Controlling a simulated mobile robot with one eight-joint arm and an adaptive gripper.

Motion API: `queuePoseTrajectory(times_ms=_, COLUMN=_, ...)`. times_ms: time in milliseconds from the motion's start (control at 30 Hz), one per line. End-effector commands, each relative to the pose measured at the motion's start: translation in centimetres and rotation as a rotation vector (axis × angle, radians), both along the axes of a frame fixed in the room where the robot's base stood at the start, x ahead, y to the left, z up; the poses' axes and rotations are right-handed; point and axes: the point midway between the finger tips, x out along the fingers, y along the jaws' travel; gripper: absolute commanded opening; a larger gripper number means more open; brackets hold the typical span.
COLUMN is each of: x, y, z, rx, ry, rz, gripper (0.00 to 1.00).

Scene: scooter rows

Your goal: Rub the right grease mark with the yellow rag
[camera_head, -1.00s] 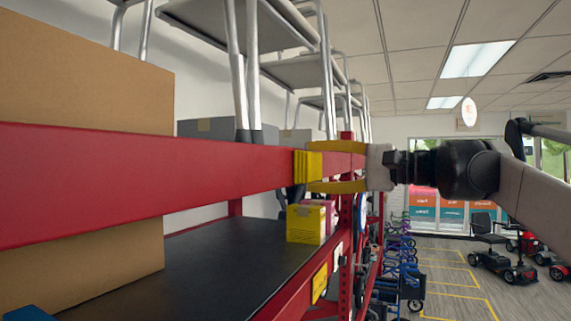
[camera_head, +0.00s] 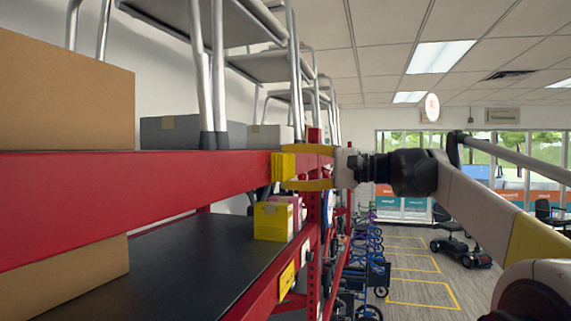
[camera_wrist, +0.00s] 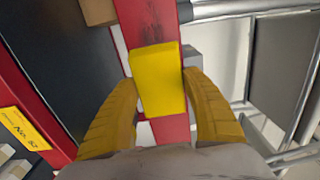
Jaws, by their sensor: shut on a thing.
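The yellow rag (camera_head: 283,166) is a small block-like pad between the fingertips of my gripper (camera_head: 291,167). My gripper is shut on it. The rag lies at the front face of the red shelf beam (camera_head: 120,190), near the beam's far end, and appears to touch it. In the wrist view the rag (camera_wrist: 158,80) sits between both yellow fingers, over the red beam (camera_wrist: 172,130).
A yellow box (camera_head: 272,220) stands on the dark lower shelf (camera_head: 190,250) below the rag. Cardboard boxes (camera_head: 65,95) and metal-legged frames (camera_head: 210,70) stand on the rack. Blue walkers (camera_head: 368,275) line the rack's far side. Floor to the right is open, with a scooter (camera_head: 465,250).

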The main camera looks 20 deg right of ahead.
Motion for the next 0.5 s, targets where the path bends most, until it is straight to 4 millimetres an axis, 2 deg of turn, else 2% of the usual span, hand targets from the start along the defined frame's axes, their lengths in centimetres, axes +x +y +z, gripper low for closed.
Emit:
queuePoseTrajectory(times_ms=200, x=1.3, y=-1.0, z=0.1, rx=0.0, ry=0.0, rz=0.0, gripper=0.33)
queuePoseTrajectory(times_ms=500, x=1.2, y=-0.5, z=0.0, rx=0.0, ry=0.0, rz=0.001, gripper=0.33)
